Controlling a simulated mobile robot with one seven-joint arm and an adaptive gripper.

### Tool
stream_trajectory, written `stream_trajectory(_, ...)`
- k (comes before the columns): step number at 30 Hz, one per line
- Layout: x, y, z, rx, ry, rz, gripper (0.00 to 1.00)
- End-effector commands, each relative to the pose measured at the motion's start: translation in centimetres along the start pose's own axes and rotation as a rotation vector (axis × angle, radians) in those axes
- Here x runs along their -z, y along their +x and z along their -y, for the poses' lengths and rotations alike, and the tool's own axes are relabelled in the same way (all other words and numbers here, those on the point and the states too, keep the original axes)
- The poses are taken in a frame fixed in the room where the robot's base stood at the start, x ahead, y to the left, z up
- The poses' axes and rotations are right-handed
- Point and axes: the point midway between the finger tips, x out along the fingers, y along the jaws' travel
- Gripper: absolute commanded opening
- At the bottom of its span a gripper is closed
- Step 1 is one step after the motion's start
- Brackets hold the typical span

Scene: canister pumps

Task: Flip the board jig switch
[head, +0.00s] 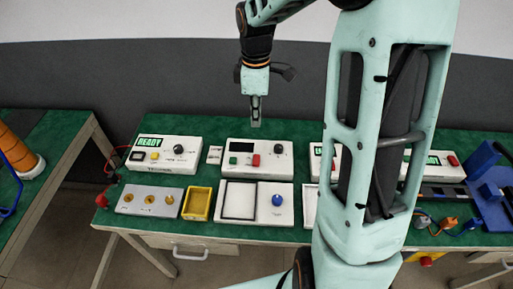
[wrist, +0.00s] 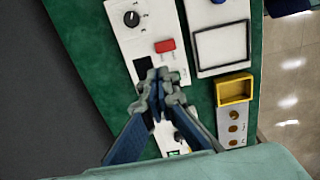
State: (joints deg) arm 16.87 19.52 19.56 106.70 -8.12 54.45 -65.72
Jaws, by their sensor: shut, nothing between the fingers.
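No readable label marks the board jig. A white control box (head: 257,157) in the middle of the bench has a dark display, a red switch or button (head: 256,160), a green one (head: 233,160) and a black knob. In front of it lies a white plate (head: 259,190) with a black-outlined square and a blue knob. My gripper (head: 256,120) is shut and empty, pointing down above the box's back edge.
Left of the box are a small white piece (head: 214,155) and a white box with a green READY display (head: 166,150). A yellow tray (head: 197,203) and a grey panel (head: 150,201) with gold discs lie in front. My arm covers part of the boxes to the right.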

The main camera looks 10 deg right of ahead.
Motion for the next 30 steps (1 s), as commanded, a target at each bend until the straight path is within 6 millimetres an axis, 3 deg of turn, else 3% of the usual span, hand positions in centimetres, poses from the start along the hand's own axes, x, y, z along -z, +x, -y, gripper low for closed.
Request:
stream_trajectory(8,-0.1,2.3,0.0,0.002,0.000,0.002,0.00)
stream_trajectory(21,0.0,11.3,0.0,0.002,0.000,0.001,0.00)
stream_trajectory(30,0.0,13.9,-0.1,-0.002,0.001,0.001,0.00)
